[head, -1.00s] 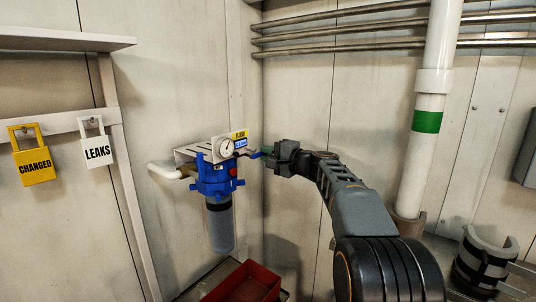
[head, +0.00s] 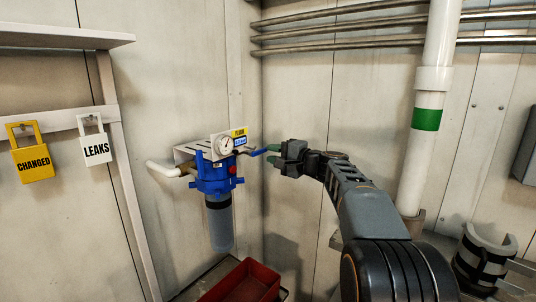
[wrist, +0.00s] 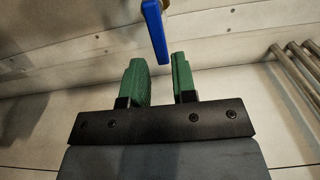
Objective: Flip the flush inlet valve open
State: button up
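The blue valve handle (head: 260,152) sticks out to the right of the blue filter housing (head: 213,178), below the gauge plate. My gripper (head: 273,154) is just right of the handle's end, with its green fingers towards it. In the wrist view the handle (wrist: 154,30) hangs down from the top, and its lower end is in line with the gap between the two fingertips (wrist: 160,62). The fingers are apart, with nothing held between them. Whether the handle's end touches a finger I cannot tell. The valve body is mostly hidden behind the gauge plate.
A round gauge (head: 224,146) sits on the housing's bracket. A red bin (head: 246,283) stands below. A white pipe (head: 427,130) with a green band rises at right, and yellow and white tags (head: 96,149) hang at left. The wall around the gripper is clear.

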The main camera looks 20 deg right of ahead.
jog(key=v, duration=1.1)
jog(key=shift+s+d+f, duration=0.1)
notch_tip(320, 180, down, 9)
jog(key=s+g+h, duration=0.1)
jog(key=g+h, duration=0.2)
jog(key=s+a+f+n+g+h+p, duration=0.35)
jog(key=s+a+f+g+p, duration=0.3)
jog(key=s, duration=0.35)
jog(key=s+a+r+n+h+p, duration=0.2)
jog(key=s+a+r+n+p, duration=0.1)
jog(key=s+n+p, duration=0.1)
jog(key=s+a+r+n+g+h+p, duration=0.1)
jog(key=s+a+r+n+h+p, duration=0.1)
jog(key=s+p, duration=0.4)
jog(key=shift+s+a+r+n+p, duration=0.2)
jog(key=shift+a+r+n+p, duration=0.45)
jog(key=shift+r+n+p, duration=0.25)
